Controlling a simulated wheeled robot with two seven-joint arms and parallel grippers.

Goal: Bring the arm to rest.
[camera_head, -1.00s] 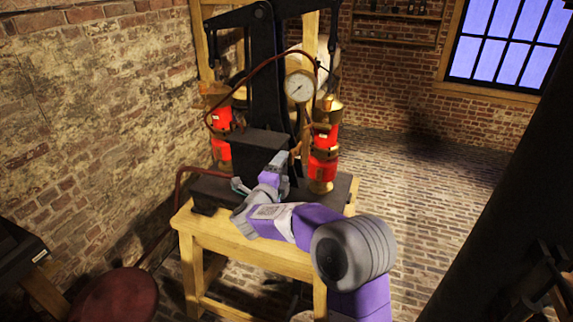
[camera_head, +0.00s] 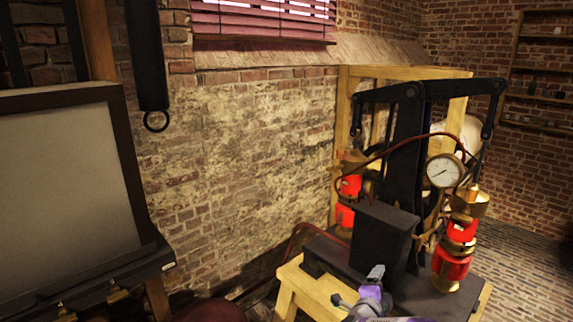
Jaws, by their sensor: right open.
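My right gripper (camera_head: 364,291), grey and purple, shows at the bottom edge of the head view, right of centre. Its jaws are open and I see nothing between them. It is over the front of the wooden stand (camera_head: 300,290), in front of a black box (camera_head: 383,238) on the dark base. Most of the right arm is below the picture's edge. My left gripper is not in view.
A black pump-like machine (camera_head: 408,130) stands on the stand with a round gauge (camera_head: 444,171). Red and brass cylinders stand at its right (camera_head: 452,262) and left (camera_head: 349,187). A framed grey panel (camera_head: 65,180) is at left. Brick floor shows at right.

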